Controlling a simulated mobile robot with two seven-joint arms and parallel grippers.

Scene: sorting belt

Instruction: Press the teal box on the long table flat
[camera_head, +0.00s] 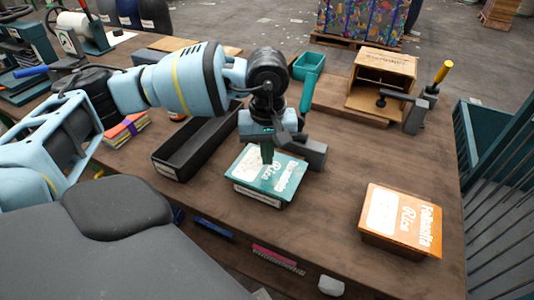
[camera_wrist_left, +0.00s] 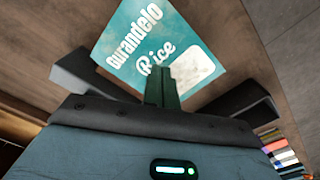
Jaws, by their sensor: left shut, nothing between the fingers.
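The teal box (camera_head: 278,181) lies on the long brown table (camera_head: 335,215), its top marked "Gurandelo Rice" with a white patch. A darker edge shows below its lid-like top. I cannot tell whether the fingertips touch the box. My right gripper is not in view.
An orange rice box (camera_head: 402,220) sits at the right. A long black tray (camera_head: 196,148) lies left of the teal box. Bare table separates the two rice boxes.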

